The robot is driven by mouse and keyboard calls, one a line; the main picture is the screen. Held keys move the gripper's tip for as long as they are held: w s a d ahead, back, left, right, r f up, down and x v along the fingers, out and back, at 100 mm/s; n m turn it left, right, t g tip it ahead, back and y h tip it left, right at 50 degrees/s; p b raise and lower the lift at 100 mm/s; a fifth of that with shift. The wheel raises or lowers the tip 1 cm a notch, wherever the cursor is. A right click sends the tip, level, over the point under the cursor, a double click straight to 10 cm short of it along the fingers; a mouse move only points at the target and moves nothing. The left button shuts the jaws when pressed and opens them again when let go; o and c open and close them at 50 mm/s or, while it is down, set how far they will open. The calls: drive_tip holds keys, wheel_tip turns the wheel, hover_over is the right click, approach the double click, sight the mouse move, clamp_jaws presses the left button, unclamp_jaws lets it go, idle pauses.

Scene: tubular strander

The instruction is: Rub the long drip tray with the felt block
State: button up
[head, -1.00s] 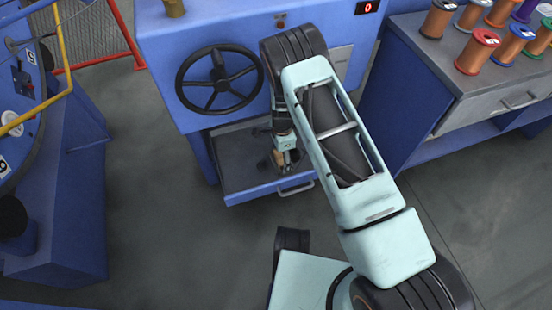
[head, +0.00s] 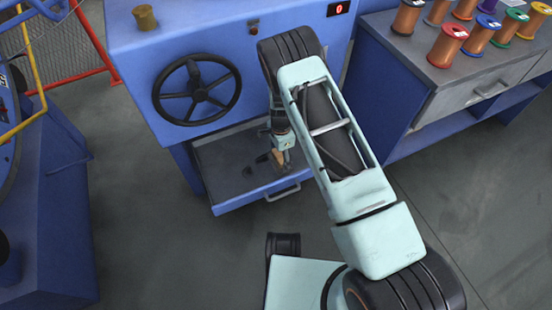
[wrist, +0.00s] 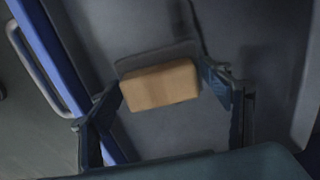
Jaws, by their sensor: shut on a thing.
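The felt block (wrist: 160,85) is a tan block with rounded edges. My gripper (wrist: 160,83) is shut on it, one finger at each end, in the wrist view. In the head view my gripper (head: 284,148) points down over the open tray, with the tan block small and partly hidden at its tip. What looks like the long drip tray (head: 225,165) is a grey-floored, pulled-out tray with a blue front and a handle, below the handwheel. Its grey floor (wrist: 190,125) fills much of the wrist view behind the block. I cannot tell whether the block touches it.
A black handwheel (head: 196,92) is on the blue cabinet above the tray. The tray's handle (head: 282,191) sticks out in front. A blue bench (head: 400,95) with several spools stands at the right. The grey floor (head: 150,240) in front is clear.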

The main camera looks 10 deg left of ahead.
drive_tip(key=shift+w+d, duration=0.45)
drive_tip(key=shift+d, duration=0.3)
drive_tip(key=shift+s+a+r, duration=0.1)
drive_tip(key=shift+s+a, duration=0.3)
drive_tip(key=shift+a, duration=0.3)
drive_tip(key=shift+s+a, duration=0.4)
drive_tip(key=shift+a, duration=0.25)
drive_tip(key=shift+s+a, duration=0.5)
drive_tip(key=shift+a, duration=0.25)
drive_tip(key=shift+s+a, duration=0.5)
drive_tip(key=shift+a, duration=0.25)
